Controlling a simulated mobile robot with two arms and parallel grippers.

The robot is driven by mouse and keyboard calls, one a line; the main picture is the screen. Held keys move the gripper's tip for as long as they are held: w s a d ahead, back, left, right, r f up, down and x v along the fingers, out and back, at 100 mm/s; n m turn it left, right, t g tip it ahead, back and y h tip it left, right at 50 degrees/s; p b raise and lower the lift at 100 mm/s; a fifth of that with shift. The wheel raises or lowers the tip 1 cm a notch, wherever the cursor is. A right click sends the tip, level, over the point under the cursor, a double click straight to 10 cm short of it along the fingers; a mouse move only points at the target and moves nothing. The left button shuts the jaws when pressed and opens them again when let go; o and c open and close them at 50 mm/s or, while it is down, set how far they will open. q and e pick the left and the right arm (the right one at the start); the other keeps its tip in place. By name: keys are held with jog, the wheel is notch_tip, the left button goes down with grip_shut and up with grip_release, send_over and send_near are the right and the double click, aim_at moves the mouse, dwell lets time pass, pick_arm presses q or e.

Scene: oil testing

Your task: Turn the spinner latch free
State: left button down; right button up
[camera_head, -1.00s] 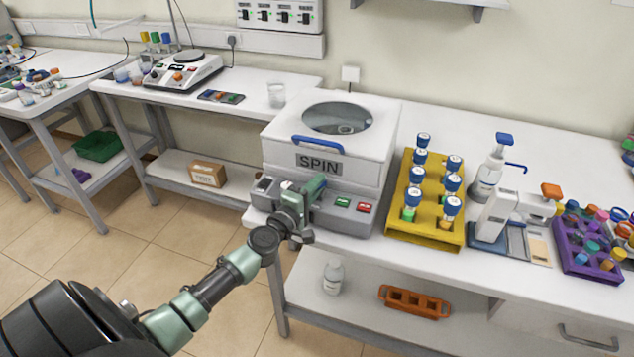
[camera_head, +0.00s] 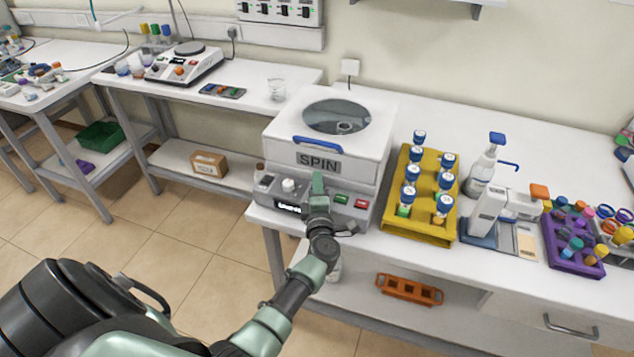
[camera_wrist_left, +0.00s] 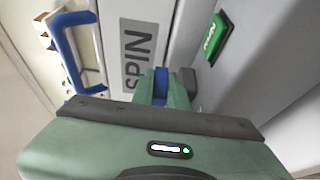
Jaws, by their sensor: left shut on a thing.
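The white spinner (camera_head: 285,150) stands on the bench with its lid down, a blue handle (camera_head: 318,141) and a SPIN label on its front. My left gripper (camera_head: 318,180) is at the spinner's front, just below the label. In the left wrist view, its green fingers (camera_wrist_left: 160,84) are shut on a small blue part, apparently the spinner latch (camera_wrist_left: 160,80), next to a grey block. The gripper hides the latch in the head view. I cannot tell how far the latch is turned. The right gripper is not in view.
A green button (camera_head: 341,199) and a red button (camera_head: 361,204) sit right of the gripper on the control panel; a white knob (camera_head: 288,185) is left. A yellow tube rack (camera_head: 419,228) stands close on the right. An orange rack (camera_head: 408,290) lies on the lower shelf.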

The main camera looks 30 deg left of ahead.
pick_arm(q)
jog(key=shift+r, duration=0.1)
dwell(0.3)
jog(key=c, duration=1.6)
grip_release()
jog(key=shift+o, duration=1)
jog(key=shift+w, duration=0.15)
jog(key=b+v, duration=0.1)
jog(key=v, duration=0.7)
jog(key=shift+w, duration=0.1)
